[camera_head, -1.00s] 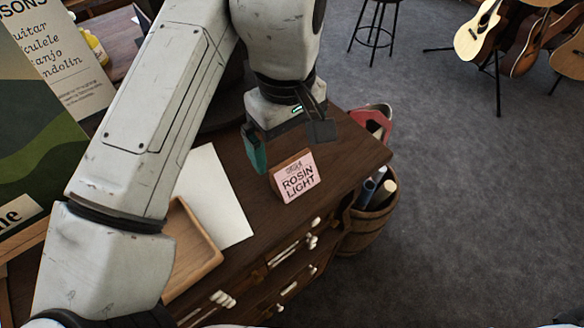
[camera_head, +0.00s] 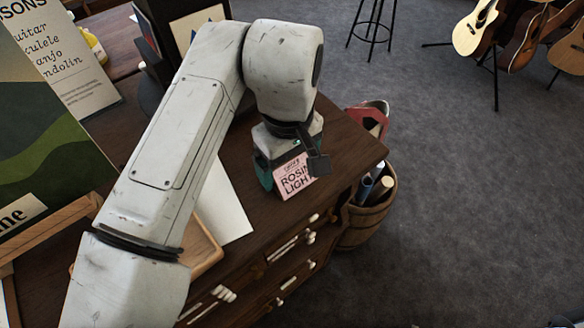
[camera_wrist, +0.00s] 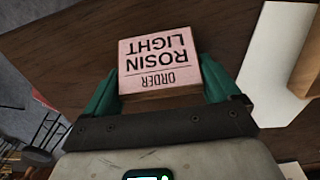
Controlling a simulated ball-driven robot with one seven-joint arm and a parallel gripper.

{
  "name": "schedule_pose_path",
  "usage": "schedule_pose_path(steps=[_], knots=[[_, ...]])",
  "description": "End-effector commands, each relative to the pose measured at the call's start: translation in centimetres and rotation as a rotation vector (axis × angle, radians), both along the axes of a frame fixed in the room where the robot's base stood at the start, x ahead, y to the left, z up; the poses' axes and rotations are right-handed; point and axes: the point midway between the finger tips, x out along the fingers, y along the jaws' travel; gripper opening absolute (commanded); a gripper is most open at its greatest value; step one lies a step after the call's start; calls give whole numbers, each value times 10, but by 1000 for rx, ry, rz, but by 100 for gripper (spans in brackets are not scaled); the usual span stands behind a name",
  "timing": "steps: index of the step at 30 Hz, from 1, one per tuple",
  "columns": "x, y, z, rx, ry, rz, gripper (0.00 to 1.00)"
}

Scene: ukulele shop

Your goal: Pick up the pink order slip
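The pink order slip (camera_head: 293,181) reads "ORDER ROSIN LIGHT" and is mounted on the face of a small wooden block. It stands on the dark wooden counter near the front edge. My gripper (camera_head: 291,172) is low over it, with one finger at each side. In the wrist view, the slip (camera_wrist: 158,58) shows upside down between the teal fingers of my gripper (camera_wrist: 161,78). The fingers are spread wide, close beside the block; I cannot tell whether they touch it.
A white paper sheet (camera_head: 228,212) and a wooden tray (camera_head: 203,247) lie left of the slip on the counter (camera_head: 345,150). A barrel with rolled items (camera_head: 370,215) stands right of the counter. A stool (camera_head: 371,28) and guitars are farther back. Grey floor is clear at right.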

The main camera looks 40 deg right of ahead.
Motion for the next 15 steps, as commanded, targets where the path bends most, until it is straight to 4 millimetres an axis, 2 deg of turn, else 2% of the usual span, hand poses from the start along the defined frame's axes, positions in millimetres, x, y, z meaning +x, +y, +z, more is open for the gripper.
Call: schedule_pose_path(steps=[1, 6, 15], knots=[[0, 0, 0, 0, 0, 0, 75], [0, 0, 0, 0, 0, 0, 59], [0, 0, 2, 0, 0, 0, 58]])
